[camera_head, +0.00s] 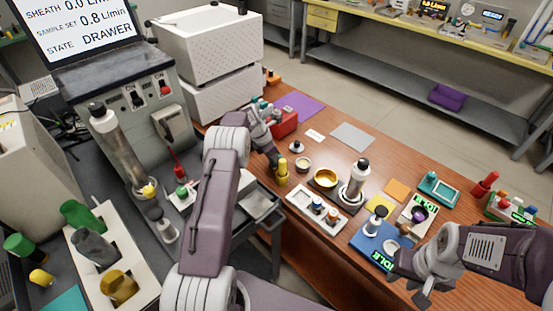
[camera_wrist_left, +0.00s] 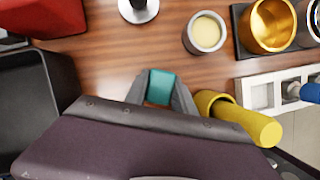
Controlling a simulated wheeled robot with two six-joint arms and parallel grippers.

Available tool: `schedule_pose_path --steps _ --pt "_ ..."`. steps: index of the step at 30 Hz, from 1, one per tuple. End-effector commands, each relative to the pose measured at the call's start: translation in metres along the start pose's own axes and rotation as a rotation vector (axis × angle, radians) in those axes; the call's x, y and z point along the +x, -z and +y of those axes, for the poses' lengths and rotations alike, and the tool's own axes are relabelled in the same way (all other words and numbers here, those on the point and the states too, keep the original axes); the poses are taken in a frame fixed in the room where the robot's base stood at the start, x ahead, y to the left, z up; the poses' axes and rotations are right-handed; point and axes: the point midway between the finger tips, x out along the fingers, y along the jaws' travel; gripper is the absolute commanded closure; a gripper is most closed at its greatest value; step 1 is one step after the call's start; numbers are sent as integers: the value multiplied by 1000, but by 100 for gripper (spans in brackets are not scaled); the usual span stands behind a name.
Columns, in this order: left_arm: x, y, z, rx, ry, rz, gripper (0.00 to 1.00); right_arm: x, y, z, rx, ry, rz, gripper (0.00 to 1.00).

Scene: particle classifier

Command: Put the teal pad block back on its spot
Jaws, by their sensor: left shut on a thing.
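The teal pad block (camera_wrist_left: 161,86) shows in the left wrist view as a small teal piece between the fingertips of my left gripper (camera_wrist_left: 160,98). That gripper is shut on it, over the wood tabletop. In the head view my left gripper (camera_head: 272,150) is beside a yellow cylinder (camera_head: 282,174), and I cannot make out the block there. The yellow cylinder is right of the fingers in the left wrist view (camera_wrist_left: 240,115). My right gripper (camera_head: 412,278) looks open and empty near the blue stand at the front right. I cannot tell which place is the block's spot.
Purple (camera_head: 299,104), grey (camera_head: 352,137), orange (camera_head: 397,189) and yellow (camera_head: 379,203) flat squares lie on the wood table. A white tray (camera_head: 301,196), a gold bowl (camera_head: 324,177) and a cream-filled cup (camera_wrist_left: 206,33) are nearby. A red box (camera_head: 285,123) stands farther back.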

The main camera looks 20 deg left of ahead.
Motion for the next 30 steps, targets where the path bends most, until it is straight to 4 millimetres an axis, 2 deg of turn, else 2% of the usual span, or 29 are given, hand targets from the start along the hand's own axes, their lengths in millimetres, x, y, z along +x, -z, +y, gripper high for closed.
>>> schedule_pose_path --steps 2,3,4,5,13,16,24,30 --pt "3 1 0 0 0 0 100 1 0 0 0 0 0 66" --pt "2 1 0 0 0 0 58 0 0 0 0 0 0 66" --pt "2 1 0 0 0 0 50 0 0 0 0 0 0 66" --pt "2 1 0 0 0 0 48 0 0 0 0 0 0 66" --pt "1 0 0 0 0 0 48 0 0 0 0 0 0 66" --pt "-7 -1 0 0 -1 -1 48 -1 0 0 0 0 0 66" --pt "-75 -2 1 0 -3 -2 48 -8 1 0 0 0 0 66" --pt "-112 -1 0 0 -1 0 48 -11 1 0 0 0 0 66"
